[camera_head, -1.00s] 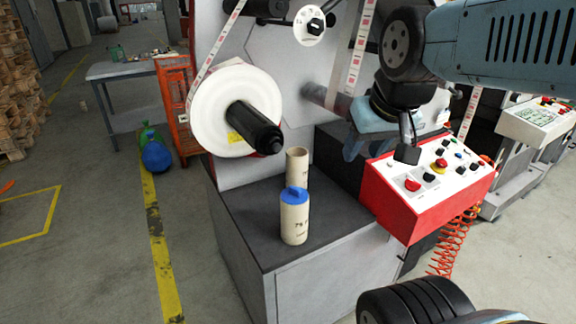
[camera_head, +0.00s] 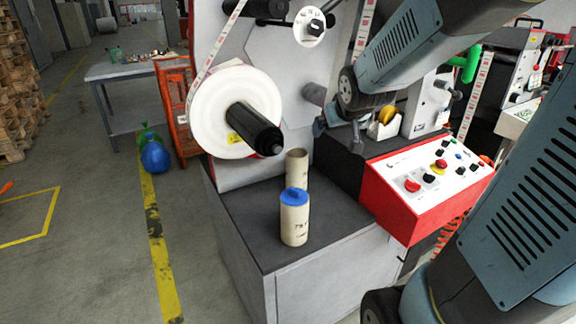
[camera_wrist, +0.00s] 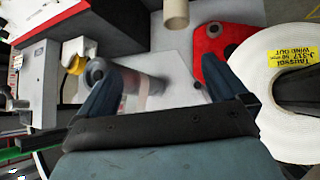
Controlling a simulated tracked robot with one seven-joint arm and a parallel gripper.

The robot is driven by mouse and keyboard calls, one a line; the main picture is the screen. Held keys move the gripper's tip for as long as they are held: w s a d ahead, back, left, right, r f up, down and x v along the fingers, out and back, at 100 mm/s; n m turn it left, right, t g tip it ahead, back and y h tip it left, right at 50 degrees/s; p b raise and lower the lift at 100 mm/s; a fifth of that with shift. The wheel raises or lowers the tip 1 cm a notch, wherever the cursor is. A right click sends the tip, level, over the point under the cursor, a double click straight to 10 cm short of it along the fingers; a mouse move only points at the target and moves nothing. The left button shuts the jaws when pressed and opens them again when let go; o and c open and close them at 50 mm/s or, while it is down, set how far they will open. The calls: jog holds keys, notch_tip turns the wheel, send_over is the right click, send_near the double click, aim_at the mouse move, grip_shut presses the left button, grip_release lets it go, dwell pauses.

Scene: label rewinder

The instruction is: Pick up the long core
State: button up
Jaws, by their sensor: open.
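Two pale cardboard cores stand upright on the dark top of the machine's cabinet. The front core (camera_head: 294,225) has a blue plug (camera_head: 294,196) in its top and dark print on its side. The rear core (camera_head: 297,162) is open-topped, and its lower part is hidden behind the front one, so I cannot tell which is longer. My gripper (camera_head: 338,132) is right of and beyond the cores, partly hidden by my wrist. In the wrist view my gripper (camera_wrist: 160,85) is open and empty. An open-ended core (camera_wrist: 176,14) shows beyond the fingers at the top edge.
A white label roll (camera_head: 213,105) on a black spindle (camera_head: 255,130) hangs left of the cores. A grey roller (camera_wrist: 140,85) shows between my fingers in the wrist view. A red control box (camera_head: 420,190) and yellow tape dispenser (camera_head: 385,122) stand right. The cabinet front is clear.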

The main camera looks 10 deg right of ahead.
jog(key=w+f+n+t+y, duration=0.2)
jog(key=w+f+t, duration=0.2)
jog(key=w+f, duration=1)
jog(key=t+y, duration=0.2)
send_near(297, 166)
notch_tip(297, 166, up, 2)
jog(key=w+d, duration=0.2)
jog(key=w, duration=0.1)
notch_tip(297, 166, down, 7)
jog(key=s+t+y, duration=0.1)
jog(key=s+t, duration=0.1)
jog(key=x, duration=1.3)
jog(key=shift+w, duration=0.15)
jog(key=shift+c, duration=0.3)
jog(key=c, duration=0.7)
jog(key=shift+r, duration=0.1)
